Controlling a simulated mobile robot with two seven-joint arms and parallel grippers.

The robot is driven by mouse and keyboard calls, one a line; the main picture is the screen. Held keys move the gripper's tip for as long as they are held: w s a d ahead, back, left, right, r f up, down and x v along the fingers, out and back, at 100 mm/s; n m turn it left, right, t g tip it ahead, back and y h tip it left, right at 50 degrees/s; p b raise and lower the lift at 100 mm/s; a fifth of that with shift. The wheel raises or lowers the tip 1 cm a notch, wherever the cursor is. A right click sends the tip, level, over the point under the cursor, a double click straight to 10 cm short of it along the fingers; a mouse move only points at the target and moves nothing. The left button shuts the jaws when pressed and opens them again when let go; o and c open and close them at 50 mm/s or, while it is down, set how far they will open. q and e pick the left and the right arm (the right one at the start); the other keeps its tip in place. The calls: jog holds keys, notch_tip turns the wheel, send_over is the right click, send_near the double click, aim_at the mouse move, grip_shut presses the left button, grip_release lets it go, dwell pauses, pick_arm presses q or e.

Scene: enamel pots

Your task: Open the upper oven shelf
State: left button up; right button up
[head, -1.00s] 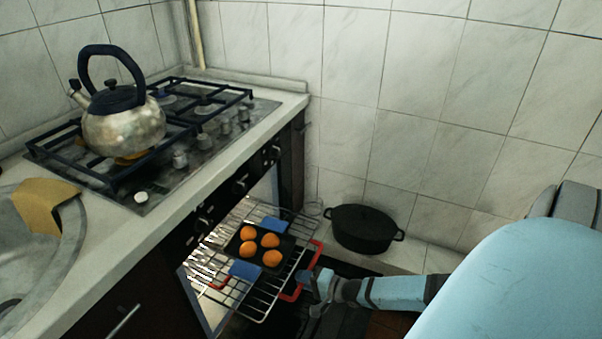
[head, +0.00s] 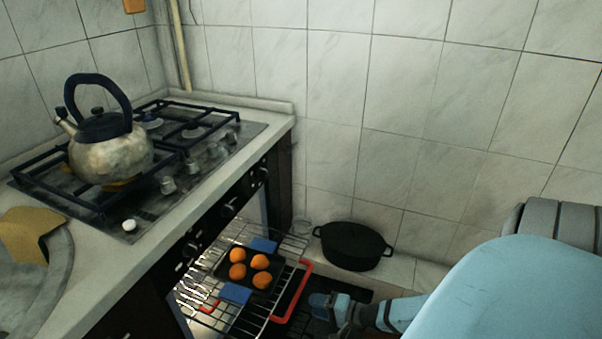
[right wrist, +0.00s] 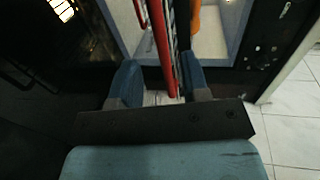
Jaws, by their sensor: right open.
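The upper oven shelf (head: 217,318) is a wire rack sticking out of the open oven, with a red bar handle (head: 303,283) along its front. A dark tray (head: 251,284) with several orange buns and blue grips rests on it. My right gripper (head: 325,304) is open just in front of the red handle, to its right in the head view. In the right wrist view the red bar (right wrist: 160,40) runs up between the two blue fingers of the gripper (right wrist: 158,65), with visible space beside it. My left gripper is not in view.
A steel kettle (head: 110,158) stands on the gas hob (head: 205,150) above the oven. A black lidded pot (head: 352,247) sits on a low ledge by the tiled wall, behind the shelf and gripper. A yellow sponge-like item (head: 28,235) lies at the sink edge.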

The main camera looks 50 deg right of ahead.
pick_arm(q)
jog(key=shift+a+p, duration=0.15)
jog(key=shift+p, duration=0.35)
pick_arm(e)
jog(key=v, duration=0.6)
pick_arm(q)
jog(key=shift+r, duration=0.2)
pick_arm(e)
jog(key=shift+d, duration=0.1)
